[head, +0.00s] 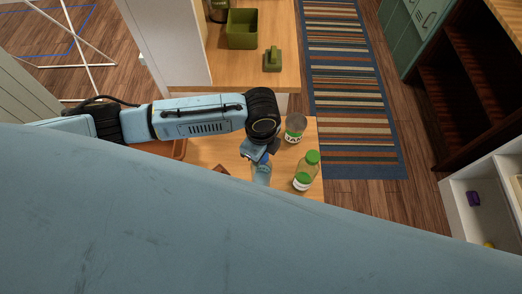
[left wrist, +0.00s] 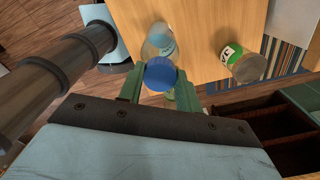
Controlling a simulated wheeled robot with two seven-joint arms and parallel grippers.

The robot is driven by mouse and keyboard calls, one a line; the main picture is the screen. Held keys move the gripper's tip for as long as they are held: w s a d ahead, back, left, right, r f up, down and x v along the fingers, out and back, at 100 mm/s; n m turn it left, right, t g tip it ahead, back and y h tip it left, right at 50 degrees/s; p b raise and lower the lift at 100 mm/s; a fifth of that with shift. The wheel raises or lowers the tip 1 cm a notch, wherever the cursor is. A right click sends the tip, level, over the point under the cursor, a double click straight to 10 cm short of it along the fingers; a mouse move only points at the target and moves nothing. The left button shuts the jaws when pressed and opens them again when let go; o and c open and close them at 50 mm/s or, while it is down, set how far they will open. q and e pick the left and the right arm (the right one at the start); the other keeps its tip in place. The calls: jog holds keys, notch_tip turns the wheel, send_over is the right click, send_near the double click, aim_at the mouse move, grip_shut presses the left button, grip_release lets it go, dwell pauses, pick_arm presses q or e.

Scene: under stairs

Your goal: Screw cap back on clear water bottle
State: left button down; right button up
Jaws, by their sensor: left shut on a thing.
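The clear water bottle (head: 262,174) stands on the wooden table below my left gripper (head: 261,155) in the head view. In the left wrist view the bottle (left wrist: 159,41) shows just beyond a round blue cap (left wrist: 160,75). My left gripper (left wrist: 158,88) is shut on the blue cap, with a green finger on each side. The cap is at the bottle's mouth end, and I cannot tell whether it touches the neck. Only a bit of blue shows under the gripper in the head view. My right gripper is in neither view.
A green-capped bottle (head: 304,174) and a labelled jar (head: 295,129) stand close right of the water bottle. A green bin (head: 242,29) and a small green object (head: 272,60) are on the surface farther back. A striped rug (head: 345,80) lies on the floor at right.

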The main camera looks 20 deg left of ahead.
pick_arm(q)
jog(key=shift+c, duration=2.1)
grip_release()
jog(key=shift+r, duration=3)
